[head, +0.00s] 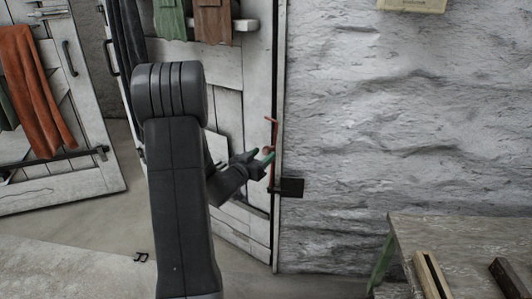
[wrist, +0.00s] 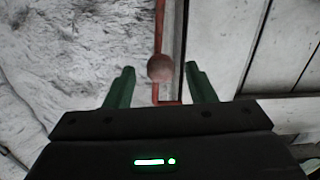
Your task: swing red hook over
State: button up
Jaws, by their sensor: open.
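The red hook (head: 272,140) is a thin red bar with a round knob, upright along the edge of the white plank door (head: 232,130). In the wrist view the red hook's knob (wrist: 160,68) sits between and slightly beyond the two green fingertips, with the bar running up from it and a short bent piece below. My gripper (head: 262,155) is open at the door's right edge, its fingers on either side of the knob with gaps showing. It also shows in the wrist view (wrist: 160,84). Whether a finger touches the hook cannot be told.
A black bracket (head: 290,187) juts at the door edge below the hook. A rough grey wall (head: 400,120) fills the right. A workbench (head: 455,235) with wooden pieces stands at lower right. Another white door (head: 60,180) with an orange cloth (head: 32,90) is at left.

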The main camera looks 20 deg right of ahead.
jog(key=shift+x, duration=1.4)
jog(key=shift+c, duration=0.4)
grip_shut()
jog(key=shift+w, duration=0.1)
